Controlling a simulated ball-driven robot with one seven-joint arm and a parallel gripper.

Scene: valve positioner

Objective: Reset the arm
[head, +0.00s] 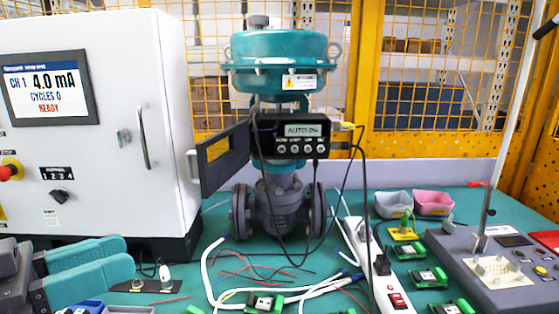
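My gripper (130,256) is at the lower left corner, low in the head view. It has a dark grey body and two teal fingers that point right. One finger overlaps the other in the picture, so the gap between them is not clear. I see nothing held between the fingers. The rest of my arm is out of view. The teal-topped valve (279,60) stands upright at the middle, well apart from my gripper. Its black positioner (291,137) shows "AUTO" on a small display, and its cover (222,158) hangs open to the left.
A white control cabinet (110,150) stands behind my gripper; its screen (48,87) reads 4.0 mA, READY. Loose cables (215,275), a power strip (372,262), green boards (428,277), two bins (393,204) and a grey test fixture (500,265) crowd the bench.

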